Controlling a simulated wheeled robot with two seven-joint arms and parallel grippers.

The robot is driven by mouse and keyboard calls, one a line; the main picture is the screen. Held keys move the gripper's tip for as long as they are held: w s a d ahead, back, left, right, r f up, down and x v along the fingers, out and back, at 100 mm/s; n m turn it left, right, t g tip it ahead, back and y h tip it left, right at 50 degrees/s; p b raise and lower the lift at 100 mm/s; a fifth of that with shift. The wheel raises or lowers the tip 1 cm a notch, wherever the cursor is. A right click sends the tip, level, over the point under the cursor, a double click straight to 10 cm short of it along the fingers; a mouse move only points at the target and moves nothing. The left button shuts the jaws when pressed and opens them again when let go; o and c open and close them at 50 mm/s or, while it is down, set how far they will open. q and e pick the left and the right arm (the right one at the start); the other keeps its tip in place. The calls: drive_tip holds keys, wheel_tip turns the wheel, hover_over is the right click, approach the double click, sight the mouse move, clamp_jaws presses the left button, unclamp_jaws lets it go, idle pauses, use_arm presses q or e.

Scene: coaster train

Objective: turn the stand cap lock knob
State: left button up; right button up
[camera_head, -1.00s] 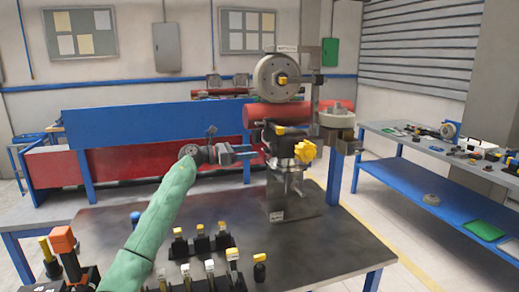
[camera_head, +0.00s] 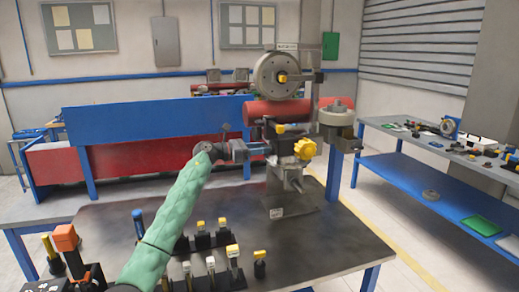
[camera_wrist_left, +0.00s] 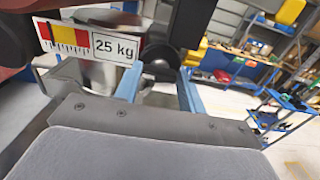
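The stand (camera_head: 278,185) rises from the dark table and carries a grey wheel and several knobs. A large yellow lobed knob (camera_head: 304,148) is on its front and a small yellow-topped part (camera_head: 292,128) is above that. I cannot tell for sure which one is the cap lock knob. My left gripper (camera_head: 262,148) reaches the stand's left side, its tips partly hidden. In the left wrist view its blue fingers (camera_wrist_left: 160,88) are apart, with a dark rounded knob (camera_wrist_left: 160,60) in line with the gap. Contact cannot be told. My right gripper is out of view.
A red cylinder (camera_head: 278,112) lies behind the stand. A "25 kg" label plate (camera_wrist_left: 100,45) is close to the left finger. Several yellow-, white- and orange-topped parts stand at the table's front left. The table's front right (camera_head: 330,240) is clear.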

use_arm(q)
drive_tip(key=c, duration=0.3)
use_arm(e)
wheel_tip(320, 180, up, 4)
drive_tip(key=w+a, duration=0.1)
use_arm(q)
drive_tip(key=shift+w+a+n+p, duration=0.1)
drive_tip(key=shift+n+p, duration=1.1)
drive_tip(key=shift+n, duration=3.4)
drive_tip(key=shift+w+a+n+p, duration=0.1)
drive_tip(key=shift+n+p, duration=1.05)
drive_tip(key=shift+n, duration=3.45)
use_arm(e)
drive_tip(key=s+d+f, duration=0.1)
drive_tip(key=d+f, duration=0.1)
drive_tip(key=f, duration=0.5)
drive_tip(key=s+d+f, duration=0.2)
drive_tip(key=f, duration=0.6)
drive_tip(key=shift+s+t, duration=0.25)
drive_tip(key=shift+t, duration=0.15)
